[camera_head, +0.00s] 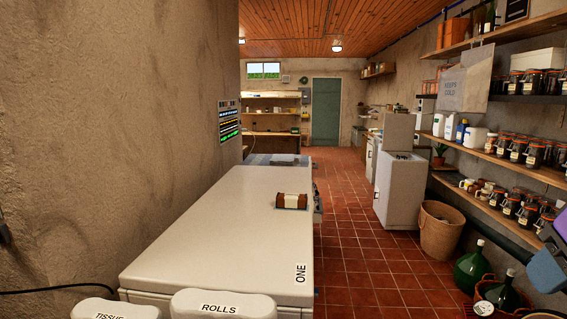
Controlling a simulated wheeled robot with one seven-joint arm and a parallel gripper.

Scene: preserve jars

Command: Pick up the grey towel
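A small, flat grey thing (284,160) lies at the far end of the long white chest top, on or next to a blue checked cloth (256,159). It may be the grey towel, but it is too small and far away to be sure. No other grey towel shows clearly.
The white chest (215,232) fills the near left, with a brown-and-white bundle (292,201) on top. Red tiled floor (345,235) is free along its right. A wicker basket (440,232), green bottles (468,268) and jar-laden shelves (500,160) line the right.

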